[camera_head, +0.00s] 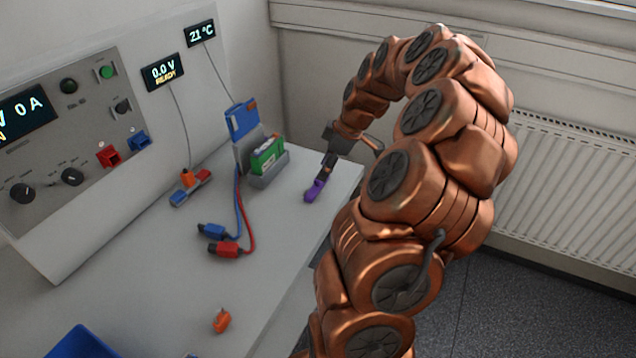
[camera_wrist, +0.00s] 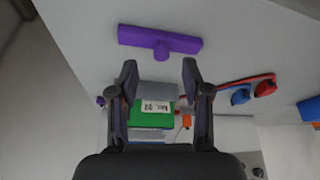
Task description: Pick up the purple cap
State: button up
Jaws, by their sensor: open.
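The purple cap (camera_head: 315,190) lies on the grey bench top near its right edge, in front of the grey holder. In the wrist view the purple cap (camera_wrist: 160,40) shows as a long bar with a short round stub, beyond my fingertips. My gripper (camera_head: 328,163) is at the cap's far side in the head view, close to it; whether they touch I cannot tell there. In the wrist view my gripper (camera_wrist: 160,72) is open, with nothing between its fingertips; the stub points toward the gap.
A grey holder (camera_head: 272,181) with a green battery (camera_head: 267,158) stands close left of my gripper. Blue (camera_head: 212,231) and red (camera_head: 226,249) plugs with cables lie on the bench. An orange piece (camera_head: 221,320) lies nearer. The bench between is clear.

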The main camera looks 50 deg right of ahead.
aim_at(318, 184)
jog(key=shift+p+x, duration=0.7)
jog(key=shift+x, duration=1.25)
jog(key=shift+w+a, duration=0.1)
jog(key=shift+a, duration=0.05)
jog(key=shift+c, duration=0.3)
grip_shut()
